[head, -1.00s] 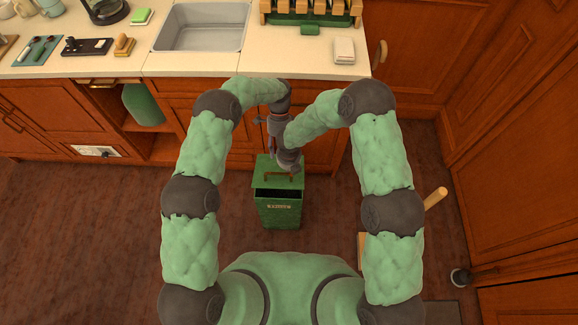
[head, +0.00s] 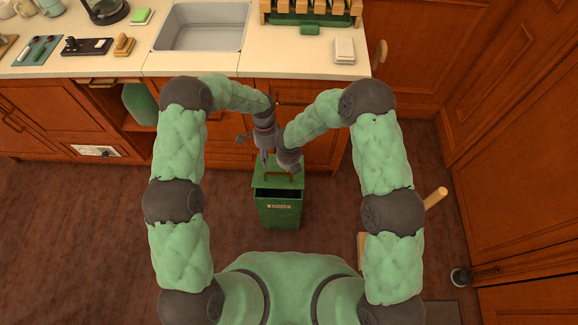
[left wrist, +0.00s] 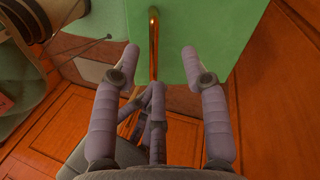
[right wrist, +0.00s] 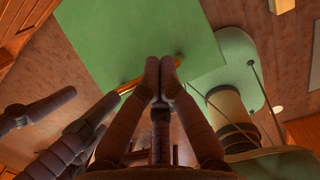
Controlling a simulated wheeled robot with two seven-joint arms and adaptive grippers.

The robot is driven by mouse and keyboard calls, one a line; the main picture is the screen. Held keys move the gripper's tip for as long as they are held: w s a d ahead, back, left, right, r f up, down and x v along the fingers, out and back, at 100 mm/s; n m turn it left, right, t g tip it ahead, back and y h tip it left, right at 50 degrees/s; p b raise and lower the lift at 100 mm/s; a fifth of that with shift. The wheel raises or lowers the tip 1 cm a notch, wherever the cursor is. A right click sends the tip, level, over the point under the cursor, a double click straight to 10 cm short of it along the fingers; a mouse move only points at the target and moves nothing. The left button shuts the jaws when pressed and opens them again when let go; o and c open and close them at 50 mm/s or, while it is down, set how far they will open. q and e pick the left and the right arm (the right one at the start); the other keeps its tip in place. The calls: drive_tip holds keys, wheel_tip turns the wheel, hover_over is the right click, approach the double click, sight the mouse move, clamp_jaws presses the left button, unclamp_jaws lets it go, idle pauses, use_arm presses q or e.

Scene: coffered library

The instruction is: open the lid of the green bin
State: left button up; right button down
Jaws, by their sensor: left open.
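The green bin (head: 279,213) stands on the floor in front of the cabinets, with a label plate on its front. A dark gap shows at the front of its top, before the green lid (head: 262,181). A brass handle (left wrist: 154,35) runs along the lid. My left gripper (left wrist: 160,52) is open, its fingers apart on either side of the handle's line and not closed on it; in the head view it is just above the lid's back left. My right gripper (right wrist: 160,64) has its fingertips together on the handle (right wrist: 133,84), close beside the left gripper.
The counter (head: 250,65) with a sink (head: 201,28) stands behind the bin. Cabinet fronts (head: 320,125) rise close behind my grippers. A wooden-handled thing (head: 436,198) stands right of my right arm. The floor left of the bin is clear.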

use_arm(q)
drive_tip(key=s+n, duration=0.1)
drive_tip(key=s, duration=0.1)
drive_tip(key=s+a+f+n, duration=0.1)
drive_tip(key=shift+s+f+n+t+h, duration=0.1)
drive_tip(key=shift+s+n+t+h, duration=0.2)
drive_tip(key=s+d+f+n+t+h, duration=0.1)
drive_tip(key=s+f+n+t, duration=0.1)
drive_tip(key=s+n, duration=0.6)
drive_tip(key=s+f+n+t+h, duration=0.1)
drive_tip(key=s+f+n+h, duration=0.15)
drive_tip(key=s, duration=0.95)
use_arm(e)
drive_tip(key=shift+w+r+p, duration=0.25)
drive_tip(key=shift+r+p, duration=0.1)
drive_tip(key=shift+p, duration=0.2)
use_arm(q)
wheel_tip(320, 180, up, 6)
drive_tip(key=w+n+p, duration=0.1)
drive_tip(key=w+p, duration=0.1)
drive_tip(key=p, duration=0.2)
drive_tip(key=shift+y, duration=0.35)
use_arm(e)
drive_tip(key=w+r, duration=0.1)
drive_tip(key=w, duration=0.1)
drive_tip(key=w+r, duration=0.1)
drive_tip(key=w, duration=0.1)
drive_tip(key=shift+r, duration=0.1)
use_arm(q)
drive_tip(key=shift+a+f, duration=0.1)
